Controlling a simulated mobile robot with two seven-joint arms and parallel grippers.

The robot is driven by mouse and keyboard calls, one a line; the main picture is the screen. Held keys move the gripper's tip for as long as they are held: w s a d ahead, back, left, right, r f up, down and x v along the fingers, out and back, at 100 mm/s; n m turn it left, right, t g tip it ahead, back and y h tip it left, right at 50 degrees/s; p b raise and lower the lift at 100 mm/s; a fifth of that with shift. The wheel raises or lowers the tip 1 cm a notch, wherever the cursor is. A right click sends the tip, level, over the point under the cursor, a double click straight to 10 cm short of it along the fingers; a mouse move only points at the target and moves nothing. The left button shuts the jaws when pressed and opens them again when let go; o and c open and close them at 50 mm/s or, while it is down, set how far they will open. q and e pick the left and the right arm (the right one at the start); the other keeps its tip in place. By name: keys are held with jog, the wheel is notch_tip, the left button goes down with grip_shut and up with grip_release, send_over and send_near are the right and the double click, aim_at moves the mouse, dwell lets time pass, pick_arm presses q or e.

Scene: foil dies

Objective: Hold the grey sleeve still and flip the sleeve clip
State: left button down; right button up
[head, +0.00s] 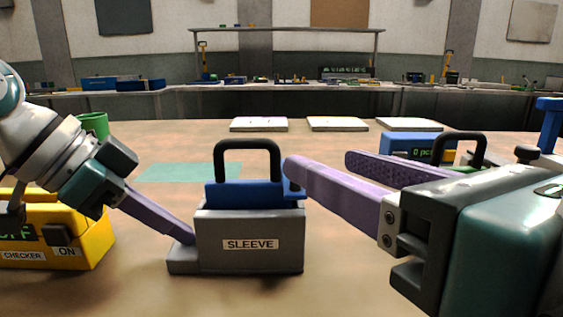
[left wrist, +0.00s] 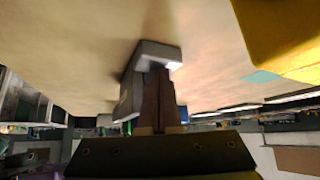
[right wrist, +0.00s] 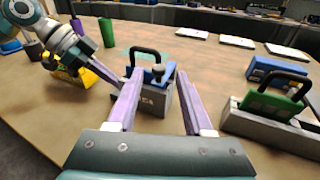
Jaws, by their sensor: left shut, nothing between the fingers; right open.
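The grey sleeve (head: 225,258) stands on the table in front of me, with a low foot at its left end. A blue block with a black handle (head: 247,146) sits in it. A small blue piece (head: 293,188), possibly the clip, shows at its right end, partly hidden by a right fingertip; it also shows in the right wrist view (right wrist: 158,70). My left gripper (head: 188,236) is shut and empty, its tips at the sleeve's foot; in the left wrist view they overlap the grey sleeve (left wrist: 150,49). My right gripper (head: 322,163) is open, right of the sleeve.
A yellow checker box (head: 92,250) stands at left, with a green cup (head: 93,124) behind. A blue counter box (head: 408,142) and another black handle (head: 459,150) are at right; the right wrist view shows a grey holder (right wrist: 262,128) there. White pads lie behind.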

jog(key=shift+w+a+r+m, duration=0.1)
jog(key=shift+w+m, duration=0.4)
jog(key=shift+c, duration=1.4)
jog(key=w+m+g, duration=0.1)
jog(key=w+a+r+m+g, duration=0.1)
jog(key=m, duration=0.1)
jog(key=w+m+g+h, duration=0.1)
jog(key=m, duration=0.1)
jog(key=shift+w+a+r, duration=0.15)
jog(key=shift+w+a, duration=0.1)
jog(key=shift+w, duration=0.15)
grip_shut()
jog(key=s+a+r+n+g+h, duration=0.1)
jog(key=s+a+r+g+h, duration=0.15)
jog(key=s+g+h, duration=0.4)
jog(key=w+d+f+y, duration=0.1)
jog(key=w+f, duration=0.4)
jog(key=shift+f+y, duration=0.35)
